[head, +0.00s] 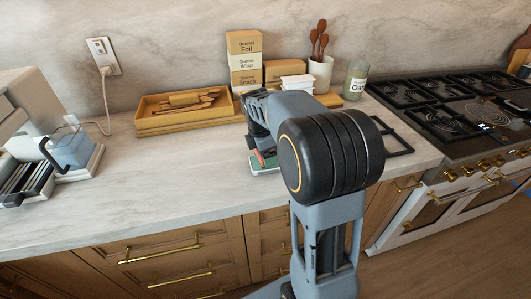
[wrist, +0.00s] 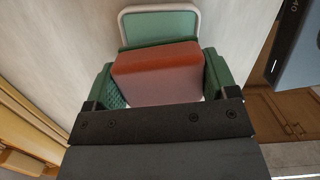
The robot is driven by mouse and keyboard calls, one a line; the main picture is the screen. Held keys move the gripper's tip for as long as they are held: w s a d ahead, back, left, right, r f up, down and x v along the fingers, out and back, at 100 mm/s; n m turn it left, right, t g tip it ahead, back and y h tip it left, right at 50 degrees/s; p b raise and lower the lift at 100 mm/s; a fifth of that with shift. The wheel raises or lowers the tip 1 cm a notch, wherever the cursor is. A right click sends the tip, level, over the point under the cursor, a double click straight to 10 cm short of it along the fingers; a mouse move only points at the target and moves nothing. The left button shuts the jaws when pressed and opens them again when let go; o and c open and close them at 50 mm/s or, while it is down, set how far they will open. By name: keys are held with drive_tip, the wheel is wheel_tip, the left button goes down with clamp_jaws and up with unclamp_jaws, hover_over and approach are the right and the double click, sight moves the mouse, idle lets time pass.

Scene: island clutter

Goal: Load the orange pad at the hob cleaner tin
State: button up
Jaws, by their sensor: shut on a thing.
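The orange pad (wrist: 158,72) is a reddish-orange block in the wrist view, held between the green textured fingers of my gripper (wrist: 160,88). My gripper is shut on it. Just beyond the pad is a shallow green-floored piece with a rounded white rim (wrist: 160,10), probably the hob cleaner tin. It also shows in the head view (head: 265,171), on the counter under my gripper (head: 260,156). The pad appears over it; I cannot tell whether they touch. My arm and gripper hide part of it.
A wooden tray (head: 180,122) with utensils, stacked boxes (head: 244,60), a utensil crock (head: 320,73) and an oats jar (head: 356,80) stand along the wall. The hob (head: 470,110) is at right. An appliance (head: 70,150) stands at left. The counter (head: 165,175) between is clear.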

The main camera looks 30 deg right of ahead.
drive_tip(key=shift+f, duration=0.55)
idle(1.4)
drive_tip(key=shift+r, duration=0.1)
wheel_tip(320, 180, up, 7)
drive_tip(key=p, duration=0.6)
idle(1.0)
